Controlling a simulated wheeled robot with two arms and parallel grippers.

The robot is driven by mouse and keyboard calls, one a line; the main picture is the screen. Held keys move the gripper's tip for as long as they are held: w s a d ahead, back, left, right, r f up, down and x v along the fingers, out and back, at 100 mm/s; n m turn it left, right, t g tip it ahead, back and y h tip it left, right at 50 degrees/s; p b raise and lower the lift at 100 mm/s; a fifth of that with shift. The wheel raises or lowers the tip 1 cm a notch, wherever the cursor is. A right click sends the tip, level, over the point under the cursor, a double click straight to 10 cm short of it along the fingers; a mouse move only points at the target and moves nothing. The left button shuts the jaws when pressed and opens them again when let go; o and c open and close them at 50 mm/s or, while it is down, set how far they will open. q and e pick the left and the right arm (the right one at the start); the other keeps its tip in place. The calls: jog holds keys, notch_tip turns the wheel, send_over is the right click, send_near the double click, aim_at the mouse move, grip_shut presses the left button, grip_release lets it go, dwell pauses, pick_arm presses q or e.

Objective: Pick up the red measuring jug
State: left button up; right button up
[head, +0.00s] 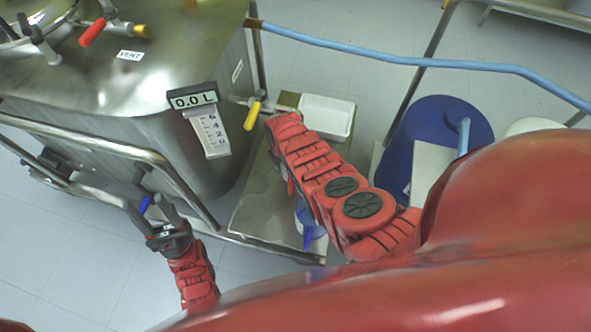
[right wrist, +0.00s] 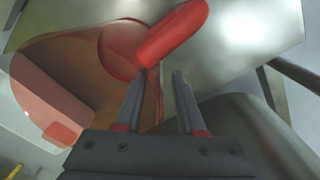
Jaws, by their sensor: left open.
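The red measuring jug (right wrist: 62,85) shows in the right wrist view as a see-through reddish vessel at the left, with a solid red handle (right wrist: 172,33) slanting up to the right. My right gripper (right wrist: 159,76) is open. Its two fingertips point at the handle's lower end, with nothing visibly held between them. I cannot tell if they touch it. In the head view my right arm hides the right gripper and most or all of the jug. My left gripper (head: 150,213) is open and empty, beside the reactor cart's lower left rail.
A steel reactor (head: 125,90) with a 0.0 L display (head: 193,98) and a yellow-handled valve (head: 253,113) stands at the left. A white tray (head: 326,115), a blue-handled jug (head: 308,232) and a blue drum (head: 440,115) are near my right arm.

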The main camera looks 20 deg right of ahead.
grip_shut()
dwell(1.4)
